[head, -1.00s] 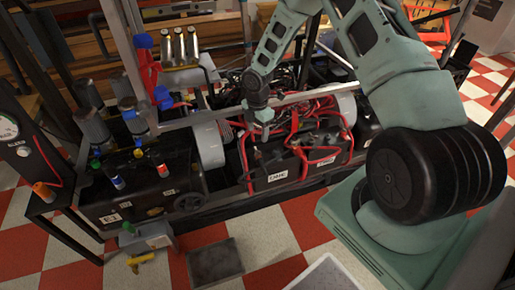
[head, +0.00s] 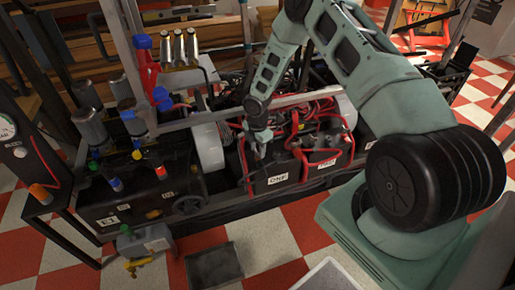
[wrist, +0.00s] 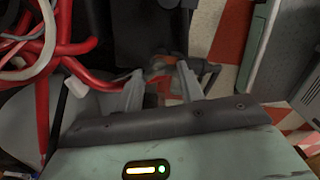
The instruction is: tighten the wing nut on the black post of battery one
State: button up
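Battery one (head: 276,170) is a black box with a white label reading ONE, low in the middle of the head view. My gripper (head: 260,150) hangs over its top, near its back left. In the wrist view, my gripper (wrist: 160,72) shows two grey fingers standing apart with a gap between them. A small grey and copper-brown fitting (wrist: 162,66) lies at the fingertips; I cannot tell whether it is the wing nut or whether the fingers touch it. The black post is not clearly visible in either view.
A second battery (head: 325,163) with a red-lettered label stands right of battery one. Red cables (wrist: 72,50) crowd the left of the wrist view. A metal frame bar (head: 235,110) runs close behind my gripper. Checkered floor is in front.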

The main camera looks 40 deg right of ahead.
jog(key=shift+c, duration=0.4)
jog(key=m+p, duration=0.1)
jog(key=m, duration=0.5)
jog(key=shift+m, duration=0.4)
jog(key=m+p, duration=0.1)
jog(key=m, duration=0.2)
jog(key=shift+m, duration=0.3)
jog(key=m, duration=0.3)
jog(key=shift+w+m, duration=0.1)
jog(key=shift+m, duration=0.3)
jog(key=m, duration=0.4)
jog(key=shift+r, duration=0.1)
jog(key=shift+m+p, duration=0.35)
jog(key=shift+m, duration=1.35)
